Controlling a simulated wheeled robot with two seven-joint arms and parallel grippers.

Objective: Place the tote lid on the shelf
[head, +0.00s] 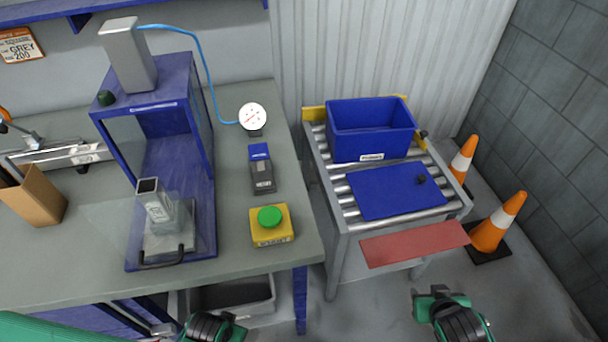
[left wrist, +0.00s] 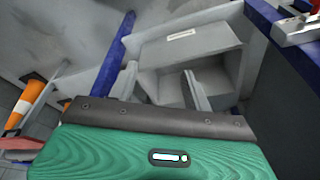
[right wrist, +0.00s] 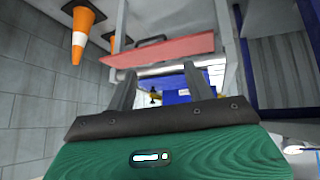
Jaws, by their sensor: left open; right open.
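The tote lid, a flat blue panel with a small dark knob (head: 390,192), lies on the roller table in front of the blue tote (head: 370,145). A red flat panel (head: 415,243) sticks out at the table's front edge; it also shows in the right wrist view (right wrist: 170,50). A blue shelf (head: 40,13) runs along the wall at upper left. I cannot tell which is the task's shelf. My right gripper (head: 440,295) is open and empty, in front of and below the red panel. My left gripper (head: 213,322) is open and empty by the workbench front.
The roller table (head: 352,215) has metal rollers. Orange cones (head: 498,222) stand to its right by the block wall. The workbench (head: 90,265) at left holds a blue press frame, a gauge and a green button box. A grey bin (left wrist: 190,60) sits below it.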

